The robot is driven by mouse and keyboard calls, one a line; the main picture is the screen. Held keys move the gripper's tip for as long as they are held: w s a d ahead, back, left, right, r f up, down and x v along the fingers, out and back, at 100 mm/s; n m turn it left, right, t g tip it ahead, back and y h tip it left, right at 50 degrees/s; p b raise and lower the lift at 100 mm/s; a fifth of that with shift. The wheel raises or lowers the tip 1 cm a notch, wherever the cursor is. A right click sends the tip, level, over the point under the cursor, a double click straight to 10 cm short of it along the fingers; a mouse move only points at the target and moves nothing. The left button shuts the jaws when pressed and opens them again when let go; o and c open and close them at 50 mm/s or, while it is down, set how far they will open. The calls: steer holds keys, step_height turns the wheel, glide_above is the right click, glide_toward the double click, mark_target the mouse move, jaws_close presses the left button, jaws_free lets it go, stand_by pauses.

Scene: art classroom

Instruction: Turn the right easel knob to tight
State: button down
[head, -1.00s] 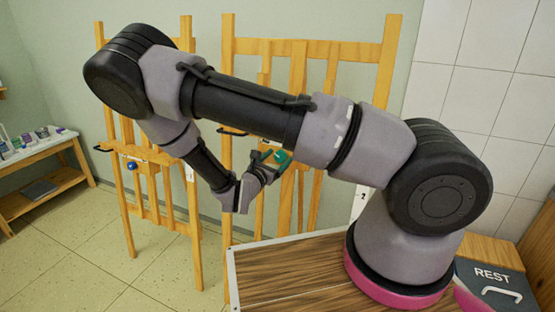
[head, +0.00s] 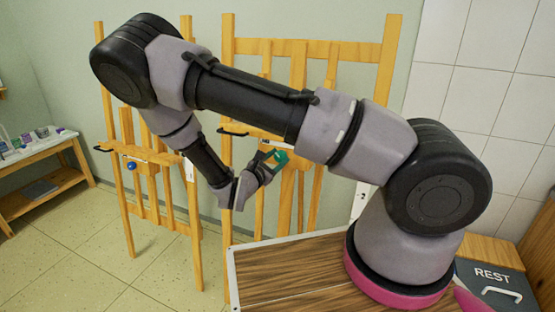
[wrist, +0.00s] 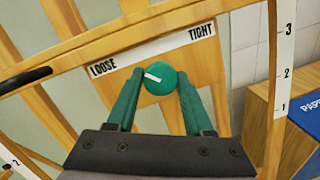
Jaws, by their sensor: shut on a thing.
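The right easel (head: 390,52) is wooden and stands against the wall behind my arm. In the wrist view its green round knob (wrist: 163,86) sits below a white label strip (wrist: 150,50) reading LOOSE at left and TIGHT at right. The knob's white pointer mark points to the upper left, toward the LOOSE end. My gripper (wrist: 160,74) has its two green fingers on either side of the knob, shut on it. In the head view my gripper (head: 268,163) is at the easel's crossbar; my arm hides part of the easel there.
The left easel (head: 188,215) has a blue knob (head: 131,166). A wooden-topped surface (head: 280,272) lies below my arm. A grey box marked REST (head: 492,285) is at lower right. A side table (head: 40,150) with small jars stands at far left. Tiled floor is clear in front of the easels.

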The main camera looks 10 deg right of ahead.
steer(key=m+g, duration=0.1)
steer(key=m, duration=0.5)
steer(key=shift+r, duration=0.1)
steer(key=m, duration=0.5)
steer(key=shift+g+y, duration=0.3)
steer(key=shift+g, duration=0.1)
steer(key=m+y, duration=0.1)
steer(key=m, duration=0.4)
steer(key=shift+d+m+g, duration=0.1)
steer(key=shift+m+g, duration=0.2)
steer(key=shift+m+y, duration=0.5)
steer(key=shift+m, duration=1.3)
steer(key=shift+c, duration=1.5)
jaws_free()
